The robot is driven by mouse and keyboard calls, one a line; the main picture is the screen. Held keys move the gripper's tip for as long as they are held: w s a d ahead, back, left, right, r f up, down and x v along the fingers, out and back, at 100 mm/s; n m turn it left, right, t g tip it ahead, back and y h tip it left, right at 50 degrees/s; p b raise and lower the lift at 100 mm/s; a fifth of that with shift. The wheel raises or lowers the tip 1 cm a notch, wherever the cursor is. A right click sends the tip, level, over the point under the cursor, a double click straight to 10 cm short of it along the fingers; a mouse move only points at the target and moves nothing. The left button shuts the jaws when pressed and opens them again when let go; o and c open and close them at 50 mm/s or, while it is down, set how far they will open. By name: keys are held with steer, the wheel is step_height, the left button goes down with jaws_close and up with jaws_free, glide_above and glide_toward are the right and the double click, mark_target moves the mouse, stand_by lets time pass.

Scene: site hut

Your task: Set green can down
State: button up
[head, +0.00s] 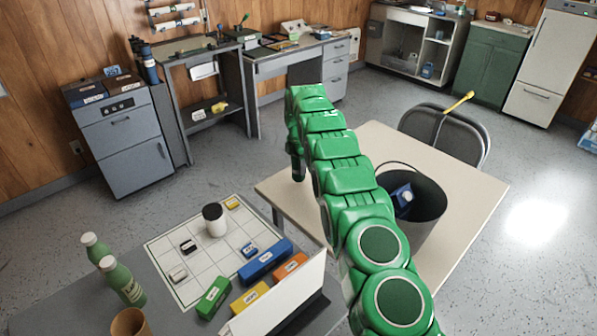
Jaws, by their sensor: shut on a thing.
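My gripper (295,149) is at the far end of my green arm, over the left part of the cream table (460,185). It points down and is small and mostly hidden by my arm. It is shut on a dark green thing, which I take for the green can (298,170). The can appears upright near the table's back left edge. I cannot tell whether its base touches the tabletop.
A grey bucket (429,221) with a blue thing inside stands on the cream table, right of my arm.

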steer(key=shift+w+f, duration=0.2)
steer(key=shift+f, duration=0.05)
steer(key=shift+f, duration=0.15)
steer(key=shift+w+a+f, duration=0.1)
steer(key=shift+f, duration=1.5)
steer(key=shift+f, duration=0.1)
steer(key=o, duration=1)
